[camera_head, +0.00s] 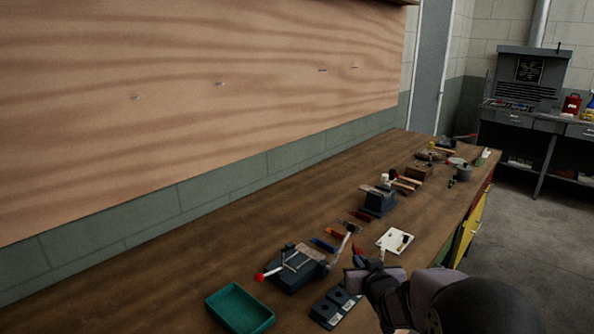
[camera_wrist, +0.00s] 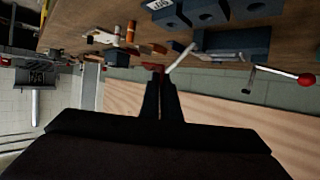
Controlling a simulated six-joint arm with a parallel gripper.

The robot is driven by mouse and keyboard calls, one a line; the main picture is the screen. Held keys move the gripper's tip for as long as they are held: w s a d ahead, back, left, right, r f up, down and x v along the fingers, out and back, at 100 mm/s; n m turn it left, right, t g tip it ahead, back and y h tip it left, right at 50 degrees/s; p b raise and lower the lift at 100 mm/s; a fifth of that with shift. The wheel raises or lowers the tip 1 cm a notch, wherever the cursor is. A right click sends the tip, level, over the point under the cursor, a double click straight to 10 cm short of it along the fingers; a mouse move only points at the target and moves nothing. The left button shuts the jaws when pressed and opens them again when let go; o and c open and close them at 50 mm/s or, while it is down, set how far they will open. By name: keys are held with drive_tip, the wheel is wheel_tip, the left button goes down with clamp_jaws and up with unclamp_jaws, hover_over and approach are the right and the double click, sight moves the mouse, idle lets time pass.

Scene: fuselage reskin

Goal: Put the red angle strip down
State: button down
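My gripper (camera_wrist: 161,72) points over the workbench, its two dark fingers close together with a narrow gap. A small red piece, which looks like the red angle strip (camera_wrist: 152,66), shows at the fingertips in the wrist view. In the head view the red strip (camera_head: 358,250) shows just above my gripper (camera_head: 356,268). The fingers appear shut on it, and most of it is hidden. It appears to be held above the bench, though the height is hard to judge. A pale slanted bar (camera_head: 341,248) is close beside the fingertips; I cannot tell whether it touches them.
The wooden workbench (camera_head: 200,276) carries a teal tray (camera_head: 240,308), a vise-like fixture (camera_head: 296,270) with a red-knobbed handle, dark blocks (camera_head: 334,308) and a white card (camera_head: 395,241). A blue strip (camera_head: 322,245) and an orange strip (camera_head: 335,232) lie behind. Bare bench lies along the wall.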

wheel_tip(320, 180, up, 7)
drive_tip(key=p, duration=0.5)
drive_tip(key=shift+f+p, duration=0.15)
drive_tip(key=shift+p, duration=0.2)
drive_tip(key=shift+a, duration=0.1)
drive_tip(key=a+f+n+g+y+p, duration=0.3)
drive_tip(key=a+n+y, duration=0.45)
drive_tip(key=a, duration=0.95)
drive_tip(key=n+g+y+b, duration=0.1)
drive_tip(key=n+y+b, duration=0.1)
hover_over(244, 324)
drive_tip(key=shift+m, duration=0.25)
wheel_tip(244, 324, down, 5)
drive_tip(key=shift+s+f, duration=0.1)
drive_tip(key=shift+f, duration=0.1)
drive_tip(key=shift+f, duration=0.1)
drive_tip(key=shift+f+b, duration=2.6)
drive_tip(key=shift+f, duration=0.65)
drive_tip(key=shift+f+b, duration=0.55)
drive_tip(key=shift+f, duration=0.1)
